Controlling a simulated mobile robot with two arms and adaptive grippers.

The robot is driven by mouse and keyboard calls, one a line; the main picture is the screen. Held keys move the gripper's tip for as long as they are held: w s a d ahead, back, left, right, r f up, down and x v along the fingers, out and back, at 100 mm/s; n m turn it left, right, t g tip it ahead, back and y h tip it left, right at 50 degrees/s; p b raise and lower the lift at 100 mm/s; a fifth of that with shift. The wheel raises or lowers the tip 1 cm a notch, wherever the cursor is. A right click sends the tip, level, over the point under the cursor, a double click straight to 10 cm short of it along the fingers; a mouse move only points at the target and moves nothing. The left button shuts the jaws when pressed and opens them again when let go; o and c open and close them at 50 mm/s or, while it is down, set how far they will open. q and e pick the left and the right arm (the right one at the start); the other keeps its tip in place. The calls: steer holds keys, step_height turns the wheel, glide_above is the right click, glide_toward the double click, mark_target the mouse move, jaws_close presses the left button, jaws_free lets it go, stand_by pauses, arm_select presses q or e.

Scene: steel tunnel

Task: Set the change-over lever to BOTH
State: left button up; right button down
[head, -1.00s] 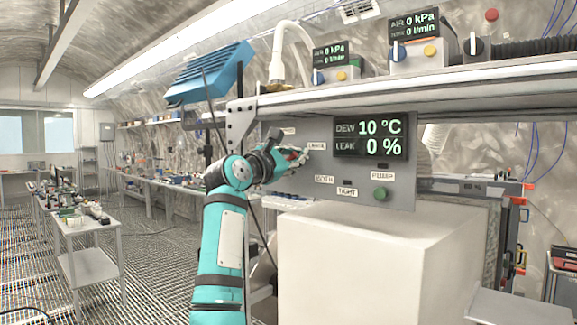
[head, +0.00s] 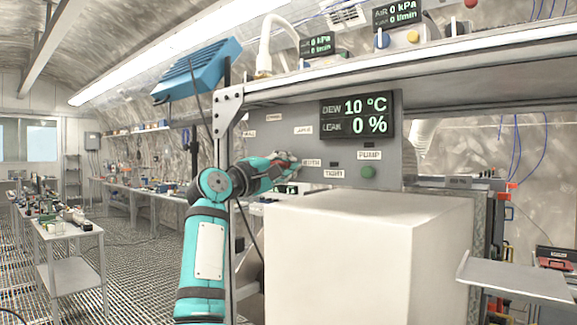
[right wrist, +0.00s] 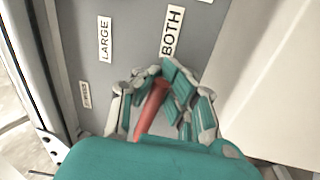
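The change-over lever's red handle (right wrist: 152,108) shows in the right wrist view between the fingers of my right gripper (right wrist: 160,72). The fingers are curled in around it, and its far end points toward the BOTH label (right wrist: 172,32). The lever's pivot is hidden behind the fingers. In the head view my right gripper (head: 288,163) is at the grey panel, just left of the BOTH label (head: 312,163), and mostly covers the lever. The LARGE label (right wrist: 105,39) is left of BOTH in the wrist view. My left gripper is not in view.
The panel also carries a TIGHT label (head: 334,173), a PUMP label (head: 369,155), a green button (head: 368,172) and a dew and leak display (head: 357,116). A large white box (head: 340,250) stands below the panel. A shelf (head: 420,75) overhangs it.

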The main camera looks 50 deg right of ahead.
steer(key=shift+a+f+m, duration=0.1)
steer(key=shift+f+m, duration=0.3)
steer(key=shift+m, duration=0.1)
steer(key=c, duration=2)
jaws_free()
steer(key=shift+w+f, duration=0.1)
steer(key=shift+f, duration=0.1)
steer(key=shift+c, duration=0.2)
steer(key=o, duration=0.7)
steer(key=shift+a+r, duration=0.3)
steer(key=shift+a, duration=0.15)
steer(key=shift+c, duration=0.2)
steer(key=shift+o, duration=0.5)
steer(key=shift+d, duration=0.1)
steer(key=shift+d, duration=0.1)
steer(key=a+f, duration=0.2)
steer(key=a, duration=1)
steer(key=shift+s+f, duration=0.15)
steer(key=shift+s, duration=0.15)
steer(key=shift+d, duration=0.1)
